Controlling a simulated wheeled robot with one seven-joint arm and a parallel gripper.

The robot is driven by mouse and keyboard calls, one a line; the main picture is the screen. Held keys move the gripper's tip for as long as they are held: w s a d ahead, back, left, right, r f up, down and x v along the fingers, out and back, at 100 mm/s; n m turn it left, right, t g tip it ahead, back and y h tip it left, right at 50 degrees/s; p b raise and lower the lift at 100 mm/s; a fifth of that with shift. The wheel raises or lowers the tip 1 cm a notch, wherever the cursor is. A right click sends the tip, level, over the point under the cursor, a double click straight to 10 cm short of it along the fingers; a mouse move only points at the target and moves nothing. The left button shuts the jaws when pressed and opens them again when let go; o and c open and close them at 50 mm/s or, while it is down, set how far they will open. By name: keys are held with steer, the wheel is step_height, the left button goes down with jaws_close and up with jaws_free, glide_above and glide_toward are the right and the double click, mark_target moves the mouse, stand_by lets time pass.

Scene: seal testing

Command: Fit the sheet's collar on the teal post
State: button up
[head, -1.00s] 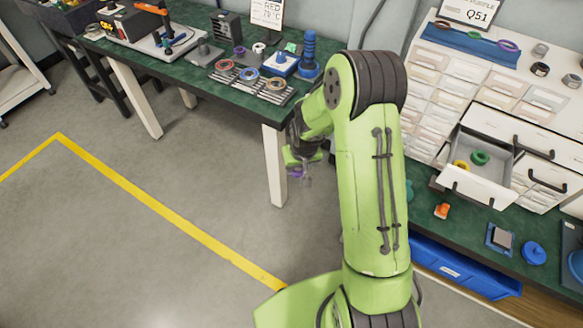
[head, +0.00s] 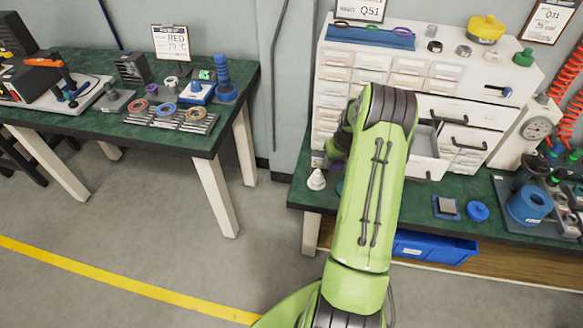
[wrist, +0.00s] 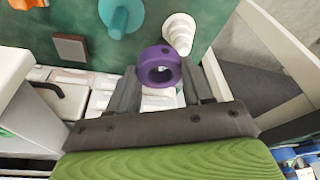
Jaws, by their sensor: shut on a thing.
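My gripper (wrist: 165,88) is shut on a purple collar (wrist: 158,66), a thick ring with its hole facing the wrist camera. In the wrist view the teal post (wrist: 120,14) on its round base stands on the green bench top, beyond and left of the collar, apart from it. In the head view my gripper (head: 335,155) is mostly hidden by my arm, above the right bench near the drawer cabinet.
A white stepped cone (head: 317,180) stands near the bench's left end, close to the collar in the wrist view (wrist: 180,33). An open drawer (head: 428,160) juts out behind my arm. A left bench (head: 130,130) holds several rings. Floor is clear between benches.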

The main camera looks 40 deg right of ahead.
steer(key=shift+m, duration=0.3)
steer(key=s+d, duration=0.2)
steer(key=d, duration=0.1)
steer(key=s+d, duration=0.1)
steer(key=shift+s+d+f, duration=0.3)
steer(key=shift+d+f, duration=0.05)
steer(key=shift+d, duration=0.05)
steer(key=shift+f+b, duration=1.65)
steer(key=shift+f, duration=0.3)
steer(key=shift+f+b, duration=1.55)
steer(key=shift+f, duration=0.35)
steer(key=o, duration=1.3)
step_height(320, 180, up, 7)
steer(key=p, duration=0.4)
steer(key=shift+a+r+p, duration=0.1)
steer(key=shift+p, duration=0.25)
